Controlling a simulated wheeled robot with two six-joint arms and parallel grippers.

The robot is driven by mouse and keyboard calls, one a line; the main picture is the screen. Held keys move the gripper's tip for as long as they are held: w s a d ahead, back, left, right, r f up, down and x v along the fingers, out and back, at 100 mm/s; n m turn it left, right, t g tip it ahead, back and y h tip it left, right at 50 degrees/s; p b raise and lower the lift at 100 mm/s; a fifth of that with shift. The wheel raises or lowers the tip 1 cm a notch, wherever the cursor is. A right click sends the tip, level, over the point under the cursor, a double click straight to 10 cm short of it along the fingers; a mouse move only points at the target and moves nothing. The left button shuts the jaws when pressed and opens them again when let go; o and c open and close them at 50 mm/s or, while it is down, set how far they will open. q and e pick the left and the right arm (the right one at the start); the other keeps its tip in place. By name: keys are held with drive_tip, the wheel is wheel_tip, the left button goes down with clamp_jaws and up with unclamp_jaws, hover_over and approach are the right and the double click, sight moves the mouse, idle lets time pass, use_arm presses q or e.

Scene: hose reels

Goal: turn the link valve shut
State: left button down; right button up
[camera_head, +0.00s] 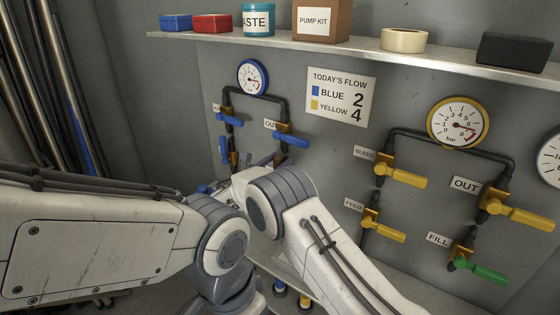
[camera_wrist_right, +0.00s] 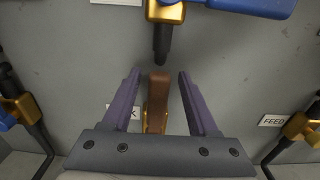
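The link valve shows in the right wrist view as a brown lever (camera_wrist_right: 159,85) on a brass body (camera_wrist_right: 155,118). Its label (camera_wrist_right: 133,112) is partly hidden by a finger, with only a K readable. My right gripper (camera_wrist_right: 160,77) is open, with one dark purple finger on each side of the lever and a gap on both sides. In the head view only a bit of my right gripper (camera_head: 268,159) shows behind my arm, and the link valve is hidden there. My left gripper is not in view.
Blue valves (camera_head: 291,140) sit above and left of my right gripper. Yellow valves (camera_head: 402,177) and a green one (camera_head: 480,270) are to the right. A shelf (camera_head: 350,53) with boxes and tape runs above. Poles (camera_head: 70,90) lean at the left.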

drive_tip(key=shift+a, duration=0.15)
clamp_jaws()
idle(1.1)
